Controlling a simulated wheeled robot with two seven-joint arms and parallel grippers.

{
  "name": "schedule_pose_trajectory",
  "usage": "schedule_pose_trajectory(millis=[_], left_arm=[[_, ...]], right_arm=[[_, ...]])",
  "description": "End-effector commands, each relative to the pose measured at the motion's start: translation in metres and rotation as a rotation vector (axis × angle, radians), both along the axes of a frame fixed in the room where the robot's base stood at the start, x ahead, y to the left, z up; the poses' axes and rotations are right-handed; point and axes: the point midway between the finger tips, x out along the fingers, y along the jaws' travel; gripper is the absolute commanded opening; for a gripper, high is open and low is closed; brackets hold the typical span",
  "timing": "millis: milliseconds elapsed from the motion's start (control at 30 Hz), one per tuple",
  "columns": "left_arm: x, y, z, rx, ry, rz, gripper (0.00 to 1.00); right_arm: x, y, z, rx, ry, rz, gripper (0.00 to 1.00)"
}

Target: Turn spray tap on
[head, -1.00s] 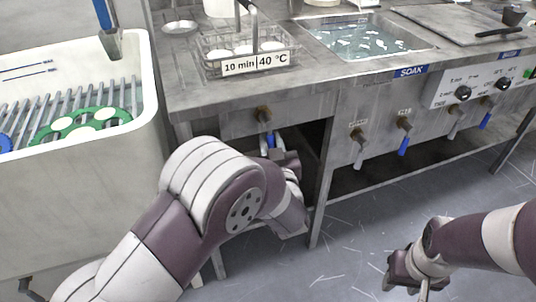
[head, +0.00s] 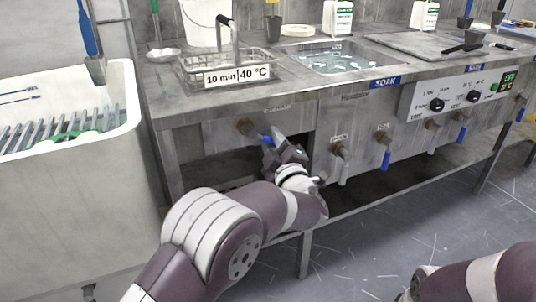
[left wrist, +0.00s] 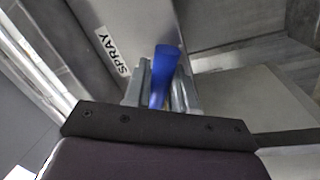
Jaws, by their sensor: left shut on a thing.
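The spray tap has a brass body (head: 246,126) on the front panel at the left end of the bench, and its blue lever (head: 265,139) points to the right and slightly down. My left gripper (head: 273,146) is at the lever. In the left wrist view the blue lever (left wrist: 165,72) sits between the two grey fingers (left wrist: 160,92), which are shut on it. The label SPRAY (left wrist: 112,50) is on the panel beside it. My right forearm shows at the lower right; its fingers are out of the picture.
More taps (head: 384,138) with hanging levers line the panel to the right, below the soak bath (head: 340,60). A control box (head: 455,97) is further right. A white tub (head: 75,200) stands at the left. The bench leg (head: 305,255) and lower rail are near my left arm.

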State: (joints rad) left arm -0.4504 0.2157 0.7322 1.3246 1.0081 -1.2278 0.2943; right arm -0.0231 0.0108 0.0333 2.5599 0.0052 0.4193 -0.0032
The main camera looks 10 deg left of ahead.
Motion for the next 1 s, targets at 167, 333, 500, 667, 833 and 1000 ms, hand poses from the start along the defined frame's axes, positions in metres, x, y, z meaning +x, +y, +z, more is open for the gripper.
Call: schedule_pose_trajectory(millis=[167, 333, 500, 667, 833, 1000], left_arm=[[0.002, -0.004, 0.004, -0.123, -0.082, -0.001, 0.00], [0.004, -0.006, 0.011, -0.219, -0.147, -0.001, 0.00], [0.004, -0.007, 0.018, -0.291, -0.196, -0.001, 0.00], [0.005, -0.008, 0.021, -0.332, -0.222, -0.001, 0.00], [0.005, -0.008, 0.023, -0.353, -0.235, 0.000, 0.00], [0.005, -0.008, 0.024, -0.356, -0.239, -0.001, 0.00]], right_arm=[[0.000, 0.000, -0.015, 0.000, 0.000, 0.000, 0.43], [0.000, 0.000, -0.023, 0.000, 0.000, 0.000, 0.43], [0.000, 0.000, -0.028, 0.000, 0.000, 0.000, 0.43], [0.000, 0.000, -0.031, 0.000, 0.000, 0.000, 0.43], [0.000, 0.000, -0.032, 0.000, 0.000, 0.000, 0.43], [0.000, 0.000, -0.032, 0.000, 0.000, 0.000, 0.43]])
